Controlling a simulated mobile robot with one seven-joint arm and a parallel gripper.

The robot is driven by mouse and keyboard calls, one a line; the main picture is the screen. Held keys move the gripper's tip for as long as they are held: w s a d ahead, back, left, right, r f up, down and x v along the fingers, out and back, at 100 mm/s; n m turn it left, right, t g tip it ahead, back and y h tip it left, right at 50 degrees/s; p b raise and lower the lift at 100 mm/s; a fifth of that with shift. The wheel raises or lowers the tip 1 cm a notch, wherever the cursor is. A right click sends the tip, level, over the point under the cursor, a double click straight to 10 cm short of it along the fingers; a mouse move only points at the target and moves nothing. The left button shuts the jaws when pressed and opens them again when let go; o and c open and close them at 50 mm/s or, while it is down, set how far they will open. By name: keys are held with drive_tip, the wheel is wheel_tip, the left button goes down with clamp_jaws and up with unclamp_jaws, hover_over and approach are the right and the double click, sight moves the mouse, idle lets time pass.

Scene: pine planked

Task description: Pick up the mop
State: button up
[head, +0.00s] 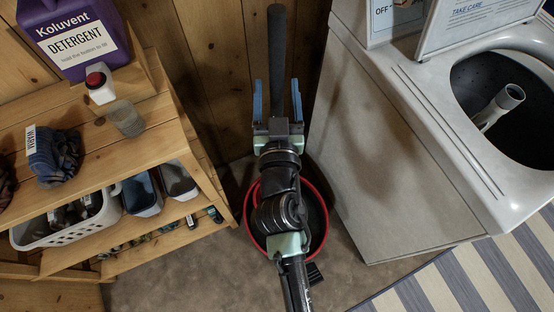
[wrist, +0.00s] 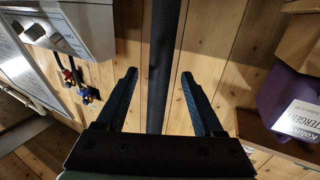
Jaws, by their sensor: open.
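The mop shows as a dark upright handle (head: 276,60) in front of the pine wall, between the shelf and the washing machine. My gripper (head: 275,88) is open, with one blue finger on each side of the handle in the head view. In the wrist view the mop handle (wrist: 161,65) runs between the two spread fingers of my gripper (wrist: 158,75), with a gap on both sides. I cannot tell how deep the handle sits between the fingers. The lower handle and mop head are hidden behind my arm. A red-rimmed bucket (head: 325,228) stands on the floor below.
A wooden shelf (head: 165,115) on the left bears a purple detergent jug (head: 75,15), a small bottle (head: 100,90), a cup (head: 126,122) and folded cloth (head: 62,165). A white washing machine (head: 370,150) stands close on the right. A striped rug (head: 480,270) lies at the lower right.

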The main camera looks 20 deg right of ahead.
drive_tip(key=x, duration=0.1)
drive_tip(key=p+x, duration=0.2)
drive_tip(key=x, duration=0.1)
drive_tip(key=shift+r, duration=0.25)
drive_tip(key=shift+w+d+f, duration=0.15)
drive_tip(key=shift+w+d, duration=0.15)
drive_tip(key=shift+w, duration=0.3)
clamp_jaws()
drive_tip(key=shift+r, duration=0.2)
